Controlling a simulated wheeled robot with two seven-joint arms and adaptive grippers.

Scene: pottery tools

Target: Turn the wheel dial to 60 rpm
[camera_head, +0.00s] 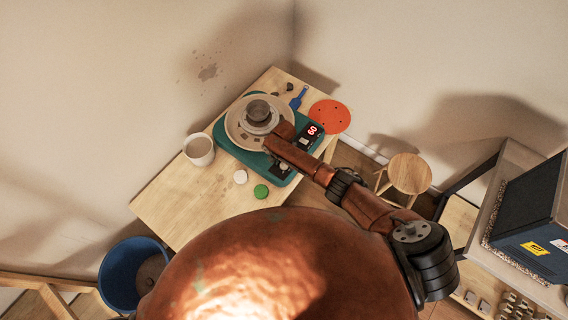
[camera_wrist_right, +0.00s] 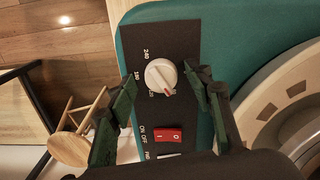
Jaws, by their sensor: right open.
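The teal pottery wheel (camera_head: 223,138) stands on the wooden table, with a small grey pot (camera_head: 258,110) on its round wheel head. Its red display (camera_head: 312,130) appears to read 60. In the right wrist view the white dial (camera_wrist_right: 160,75) sits on the black panel (camera_wrist_right: 166,37), its red mark pointing to the lower right. My right gripper (camera_wrist_right: 161,80) is open, with one finger on each side of the dial; whether either touches it I cannot tell. In the head view my arm hides part of the wheel. My left gripper is not in view.
A red rocker switch (camera_wrist_right: 168,135) sits below the dial. A cup (camera_head: 199,149), a green disc (camera_head: 261,191), a white disc (camera_head: 240,176) and an orange disc (camera_head: 330,116) surround the wheel. A stool (camera_head: 409,173) stands right of the table. The table's front left (camera_head: 185,210) is bare.

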